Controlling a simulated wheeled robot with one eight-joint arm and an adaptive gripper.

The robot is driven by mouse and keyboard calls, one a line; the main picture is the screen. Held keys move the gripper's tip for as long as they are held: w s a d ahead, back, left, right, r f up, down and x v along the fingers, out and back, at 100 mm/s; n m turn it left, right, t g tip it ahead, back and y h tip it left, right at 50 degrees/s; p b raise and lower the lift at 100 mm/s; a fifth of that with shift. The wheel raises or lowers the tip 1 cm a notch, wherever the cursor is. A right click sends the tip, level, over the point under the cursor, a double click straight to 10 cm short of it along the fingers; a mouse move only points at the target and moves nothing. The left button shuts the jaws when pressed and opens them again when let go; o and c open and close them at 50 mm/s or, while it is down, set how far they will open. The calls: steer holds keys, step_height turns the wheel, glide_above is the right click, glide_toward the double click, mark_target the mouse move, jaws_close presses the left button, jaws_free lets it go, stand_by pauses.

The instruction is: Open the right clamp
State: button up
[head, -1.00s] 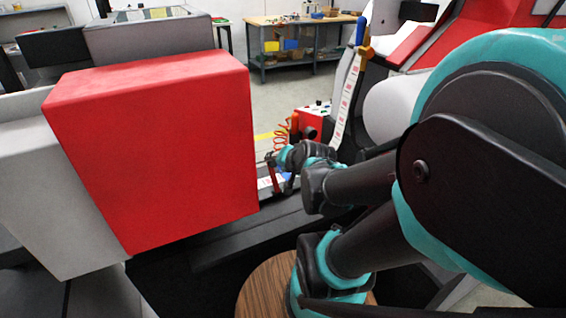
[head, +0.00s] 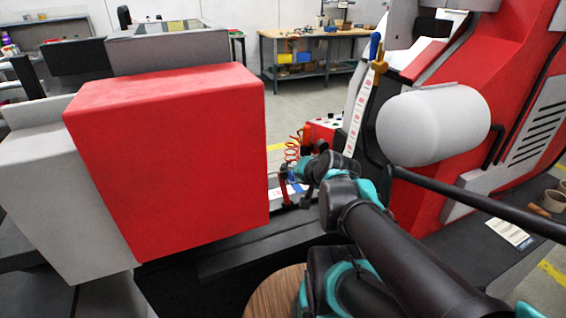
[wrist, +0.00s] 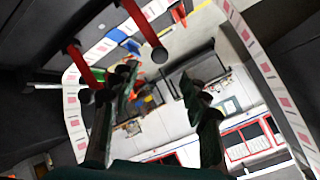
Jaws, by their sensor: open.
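Two red clamp levers with dark round knobs show in the wrist view: one at the left (wrist: 84,66) and one nearer the top middle (wrist: 141,24). I cannot tell for sure which is the right clamp. My gripper (wrist: 158,82) is open and empty, its dark fingers apart below the levers in the picture. In the head view my gripper (head: 303,173) is small, beside a red lever (head: 286,188) with a dark end; whether they touch cannot be told. The other lever is not clear there. A printed label strip (wrist: 72,110) passes beside the left lever.
A large red box (head: 170,160) blocks the left of the head view. A label strip (head: 356,118) runs up to the red machine (head: 440,190) with a white cylinder (head: 432,125). A coiled orange hose (head: 292,148) is behind the clamp area. A workbench (head: 310,40) stands far back.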

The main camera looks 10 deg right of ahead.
steer(key=shift+c, duration=0.3)
steer(key=shift+w+r, duration=0.1)
steer(key=shift+c, duration=1.3)
steer(key=shift+w+a+r, duration=0.1)
steer(key=shift+w+r, duration=0.1)
steer(key=shift+w, duration=0.05)
steer(key=shift+c, duration=1.1)
steer(key=w+r+n+g, duration=0.1)
steer(key=w, duration=0.1)
steer(key=w+a+r+n+g, duration=0.1)
steer(key=w+g, duration=0.1)
steer(key=w+r+n+g, duration=0.1)
steer(key=w+n+g, duration=0.1)
steer(key=shift+w+a+r+y, duration=0.2)
steer(key=shift+r+y, duration=0.1)
steer(key=shift+r, duration=0.05)
jaws_close()
steer(key=w+r+n+g+h, duration=0.3)
steer(key=w+n+g, duration=0.1)
steer(key=w+g, duration=0.4)
steer(key=shift+t, duration=0.4)
steer(key=shift+s+f, duration=0.7)
steer(key=shift+f, duration=1.05)
steer(key=shift+s+f, duration=0.7)
steer(key=shift+f, duration=1)
steer(key=shift+s+f, duration=0.7)
steer(key=shift+f, duration=1.05)
